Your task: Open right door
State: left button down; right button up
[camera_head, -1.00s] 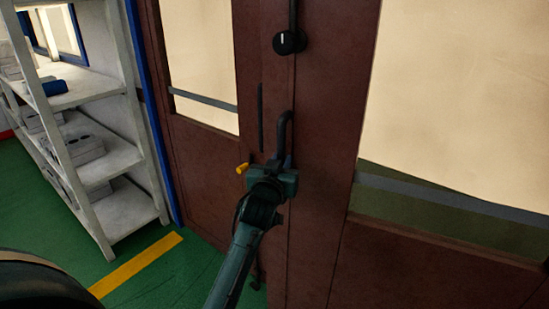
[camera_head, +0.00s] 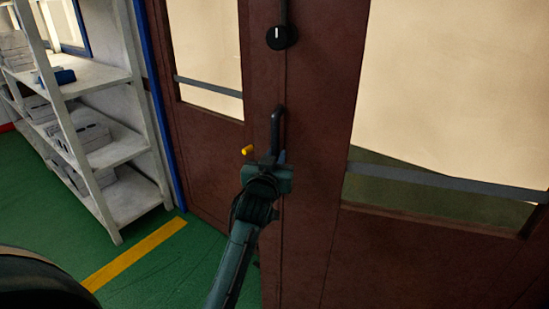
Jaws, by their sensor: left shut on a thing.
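The right door (camera_head: 318,165) is brown with a large pale window pane and fills the right of the view. A dark upright handle (camera_head: 277,125) stands near its left edge, below a round black knob (camera_head: 281,37). The left door (camera_head: 203,140) is beside it, also brown with a pale pane. My left gripper (camera_head: 272,166) is at the lower part of the handle and shut on it; its fingertips are partly hidden by the gripper's own body. Whether the right door stands slightly ajar is hard to tell. My right gripper is not in view.
A white shelf rack (camera_head: 95,160) with grey boxes and a blue item (camera_head: 62,76) stands at the left. The green floor (camera_head: 150,272) has a yellow stripe (camera_head: 135,255) and is clear between the rack and the doors.

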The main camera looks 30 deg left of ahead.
aim_at(275, 122)
pick_arm(q)
jog(key=shift+f, duration=0.1)
jog(key=c, duration=1.3)
grip_release()
jog(key=shift+c, duration=0.2)
notch_tip(275, 122, up, 10)
jog(key=shift+r, duration=0.1)
